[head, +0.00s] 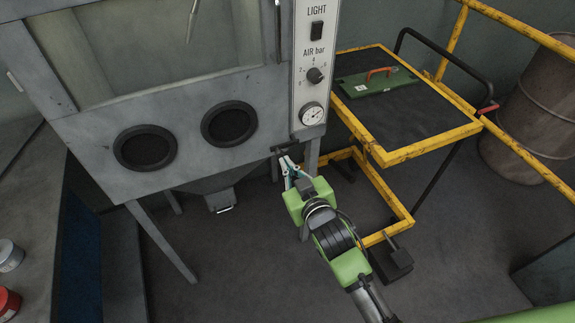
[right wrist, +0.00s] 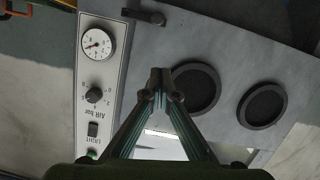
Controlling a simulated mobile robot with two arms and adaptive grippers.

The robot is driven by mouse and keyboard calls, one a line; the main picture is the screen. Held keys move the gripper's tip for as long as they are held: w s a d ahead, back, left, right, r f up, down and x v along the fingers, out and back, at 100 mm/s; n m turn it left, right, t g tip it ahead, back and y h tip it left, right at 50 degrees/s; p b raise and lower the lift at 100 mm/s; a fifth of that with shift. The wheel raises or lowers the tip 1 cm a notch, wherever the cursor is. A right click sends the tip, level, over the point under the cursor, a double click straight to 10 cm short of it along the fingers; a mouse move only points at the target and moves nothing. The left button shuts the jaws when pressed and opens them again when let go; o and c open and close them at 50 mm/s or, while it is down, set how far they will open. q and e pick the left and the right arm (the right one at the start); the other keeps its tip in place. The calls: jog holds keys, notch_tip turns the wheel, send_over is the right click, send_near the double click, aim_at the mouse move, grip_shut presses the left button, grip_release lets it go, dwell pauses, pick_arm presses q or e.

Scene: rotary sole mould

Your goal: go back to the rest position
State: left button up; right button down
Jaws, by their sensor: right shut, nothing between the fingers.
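My right gripper (head: 287,163) is in front of the grey blasting cabinet (head: 85,170), just below its control panel (head: 313,70). In the right wrist view the fingertips of my right gripper (right wrist: 160,75) meet, shut and empty. That view is turned over, with the gauge (right wrist: 97,43) at the top of the panel and the two round glove ports (right wrist: 195,88) to the right of the fingers. No contact between the gripper and the cabinet can be made out. My left gripper is not in view.
A yellow-framed cart (head: 400,152) with a dark top carries a green plate (head: 378,82) with an orange handle. A rusty drum (head: 530,115) stands behind yellow rails. A grey can (head: 10,256) and a red can (head: 8,302) stand at the lower left. Floor is free below the cabinet.

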dwell(0.3)
jog(key=s+d+f+g+h, duration=0.1)
jog(key=s+d+f+g, duration=0.3)
jog(key=f, duration=0.8)
jog(key=s+d+f+m+g, duration=0.1)
jog(key=s+f, duration=0.5)
jog(key=f, duration=0.6)
jog(key=s+d+f+g+h, duration=0.1)
jog(key=s+d+f+g, duration=0.3)
jog(key=f, duration=0.8)
jog(key=s+d+f+g, duration=0.1)
jog(key=s+d+f, duration=0.2)
jog(key=s, duration=0.9)
jog(key=s+d+f+m+g+h+b, duration=0.1)
jog(key=s+d+f+g, duration=0.1)
jog(key=s+f, duration=0.7)
jog(key=s+d+f+g+h, duration=0.1)
jog(key=s+d+f, duration=0.3)
jog(key=s, duration=1)
notch_tip(320, 180, down, 3)
jog(key=shift+s+d+r+m+g+b, duration=0.1)
jog(key=shift+s+d+m+g+b, duration=0.2)
jog(key=shift+s+m, duration=0.1)
jog(key=shift+w, duration=0.1)
